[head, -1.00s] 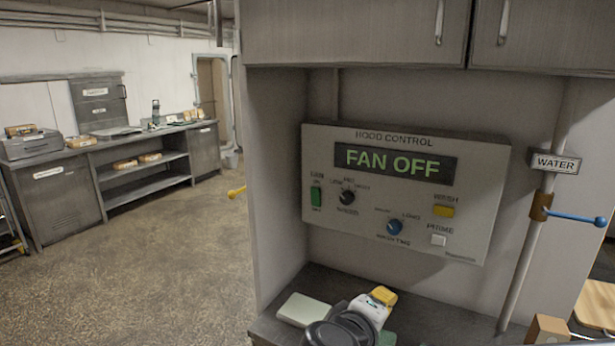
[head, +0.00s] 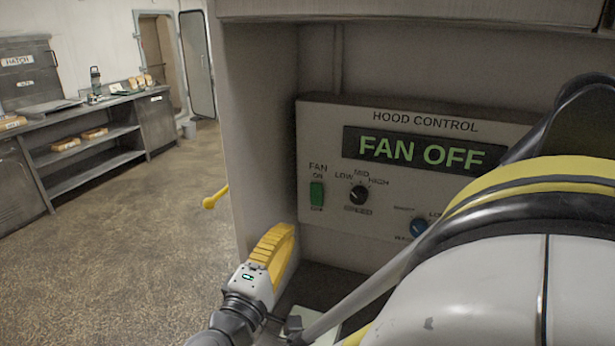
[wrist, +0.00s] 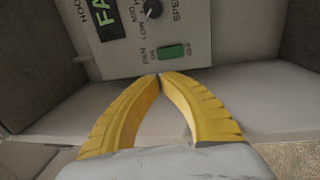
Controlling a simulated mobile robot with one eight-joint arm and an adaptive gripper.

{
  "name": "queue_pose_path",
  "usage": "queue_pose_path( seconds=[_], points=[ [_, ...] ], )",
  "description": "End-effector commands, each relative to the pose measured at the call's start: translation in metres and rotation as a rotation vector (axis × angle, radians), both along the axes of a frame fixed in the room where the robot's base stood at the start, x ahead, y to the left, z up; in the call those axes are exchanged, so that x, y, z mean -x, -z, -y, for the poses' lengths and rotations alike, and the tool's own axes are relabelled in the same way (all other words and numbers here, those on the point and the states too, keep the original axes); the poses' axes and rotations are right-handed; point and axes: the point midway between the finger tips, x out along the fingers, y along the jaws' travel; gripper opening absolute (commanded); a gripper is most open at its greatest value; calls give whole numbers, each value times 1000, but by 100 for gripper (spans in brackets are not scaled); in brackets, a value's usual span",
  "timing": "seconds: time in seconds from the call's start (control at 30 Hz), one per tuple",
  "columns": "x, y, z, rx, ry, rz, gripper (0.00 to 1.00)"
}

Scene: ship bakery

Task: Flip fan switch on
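The hood control panel (head: 300,150) is on the back wall of the alcove, and its display (head: 425,151) reads "FAN OFF". The green fan switch (head: 317,195) sits at the panel's left, with ON marked above it. It also shows in the wrist view (wrist: 171,51), just beyond my fingertips. My gripper (head: 281,240) has yellow fingers and is in front of the panel, lower left of the switch in the head view. In the wrist view the fingertips (wrist: 160,75) meet with nothing between them. They appear apart from the switch.
A speed knob (head: 359,195) is right of the switch, and a blue knob (head: 419,228) is lower right. My arm hides the panel's right part. The alcove's left wall (head: 255,130) stands close to my gripper. Open floor (head: 130,240) lies to the left.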

Motion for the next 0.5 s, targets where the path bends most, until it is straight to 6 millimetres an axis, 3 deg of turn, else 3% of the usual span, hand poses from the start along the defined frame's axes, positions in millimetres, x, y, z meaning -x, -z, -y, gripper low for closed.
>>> queue_pose_path(
  seconds=[0.17, 0.5],
  points=[
    [-16, -2, 7, 0, 4, 0, 0],
    [-82, -11, 31, 0, 5, -1, 0]
  ],
)
